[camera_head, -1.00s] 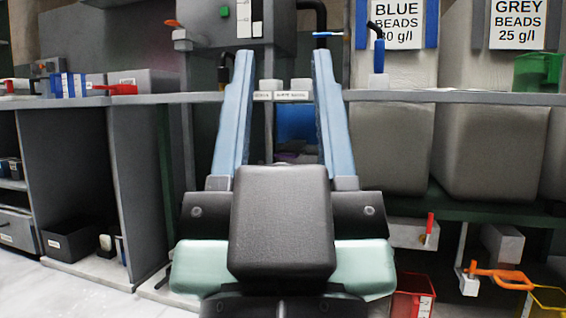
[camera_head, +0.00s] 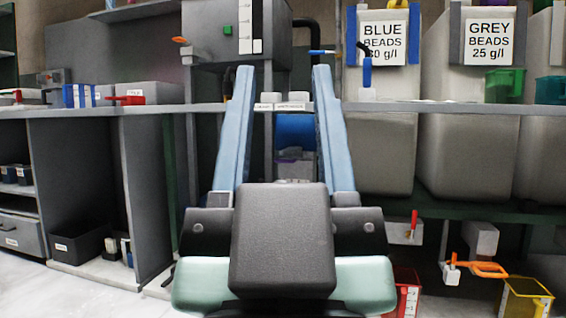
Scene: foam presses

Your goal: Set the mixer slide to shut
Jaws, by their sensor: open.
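My gripper (camera_head: 283,72) is in the middle of the head view, its two long blue fingers wide apart and nothing between them. An orange handle (camera_head: 185,49) sticks out at the machine's lower left. A blue-handled lever (camera_head: 366,72) stands just right of the right fingertip. I cannot tell which part is the mixer slide or how it is set. Small white labels (camera_head: 278,106) on the bench edge show between the fingers; their text is unreadable.
Bins marked BLUE BEADS (camera_head: 383,40) and GREY BEADS (camera_head: 489,42) stand at the right. A grey bench edge (camera_head: 90,110) crosses the view. A red container (camera_head: 408,290) and a yellow one (camera_head: 528,298) sit low at right. Pale floor (camera_head: 85,285) is clear at lower left.

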